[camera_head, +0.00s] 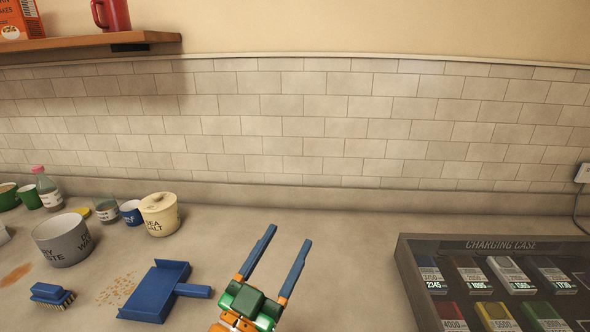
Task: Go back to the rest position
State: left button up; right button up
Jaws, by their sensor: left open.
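My left gripper (288,235) reaches up from the bottom middle of the head view, over the counter. Its two long blue fingers are spread apart with nothing between them. It is to the right of a blue dustpan (158,290) and apart from it, and to the left of the charging case. My right gripper is not in view.
A charging case (408,265) with several coloured battery packs is at the right. At the left are a brush (50,293), a grey bin (62,240), a sea salt pot (159,213), crumbs and small containers. A wooden shelf (90,42) juts out above. The middle counter is clear.

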pick_arm(q)
jog(key=s+a+f+n+g+y, duration=0.2)
jog(key=a+f+n+g+y, duration=0.25)
jog(key=f, duration=0.55)
jog(key=s+a+f+n+g+y, duration=0.25)
jog(key=a+f+y, duration=0.35)
jog(key=a+f, duration=0.3)
jog(key=s+a+f+m+g, duration=0.1)
jog(key=s+f+g, duration=0.45)
jog(key=s, duration=0.35)
jog(key=s+a+f+m+g, duration=0.1)
jog(key=s+f+g, duration=0.4)
jog(key=s, duration=0.4)
notch_tip(320, 180, down, 23)
jog(key=s+b, duration=0.1)
jog(key=b, duration=0.5)
jog(key=s+a+f+g+b, duration=0.1)
jog(key=s+f+b, duration=0.3)
jog(key=s+f, duration=0.8)
notch_tip(320, 180, down, 3)
jog(key=shift+s+a+r, duration=0.1)
jog(key=shift+s+a, duration=0.2)
jog(key=shift+a, duration=0.1)
